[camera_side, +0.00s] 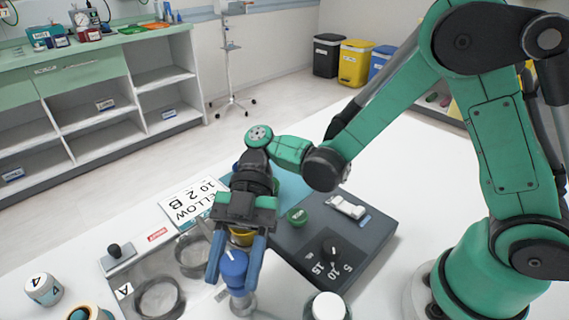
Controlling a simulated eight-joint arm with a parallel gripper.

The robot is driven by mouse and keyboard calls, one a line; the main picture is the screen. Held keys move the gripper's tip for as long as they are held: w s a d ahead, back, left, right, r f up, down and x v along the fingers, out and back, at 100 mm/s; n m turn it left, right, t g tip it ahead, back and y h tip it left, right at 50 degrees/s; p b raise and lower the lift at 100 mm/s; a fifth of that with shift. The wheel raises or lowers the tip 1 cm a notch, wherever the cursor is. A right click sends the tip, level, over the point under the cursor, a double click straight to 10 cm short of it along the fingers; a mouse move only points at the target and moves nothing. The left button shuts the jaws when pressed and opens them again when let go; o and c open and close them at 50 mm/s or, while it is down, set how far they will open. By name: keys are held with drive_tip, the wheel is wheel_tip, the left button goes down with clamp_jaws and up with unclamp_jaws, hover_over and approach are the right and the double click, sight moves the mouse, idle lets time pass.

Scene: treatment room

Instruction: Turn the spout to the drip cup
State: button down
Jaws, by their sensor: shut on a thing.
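My gripper (234,280) points down over the table, with its two blue fingers on either side of a blue cap (233,262) that bears a white line. It is shut on this blue cap. The cap sits above a pale metallic or clear body (243,304), partly hidden by the right finger. A yellow part (241,238) shows behind the cap under the gripper. I cannot tell for sure which part is the spout. A metal tray (140,281) marked A, left of the gripper, has two round rings. I cannot make out which thing is the drip cup.
A dark control box (376,240) with a dial, green button and white switch stands right of the gripper. A card reading YELLOW 10 2 B (190,200) lies behind the tray.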

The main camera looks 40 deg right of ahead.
drive_tip(key=shift+c, duration=1.8)
unclamp_jaws()
drive_tip(key=shift+w+d+r, duration=0.15)
drive_tip(key=shift+w+d, duration=0.1)
drive_tip(key=shift+d, duration=0.05)
drive_tip(key=v, duration=0.2)
drive_tip(key=shift+w+d+r, duration=0.1)
drive_tip(key=shift+d+r, duration=0.05)
drive_tip(key=shift+r, duration=0.25)
wheel_tip(320, 180, up, 6)
drive_tip(key=shift+r, duration=0.2)
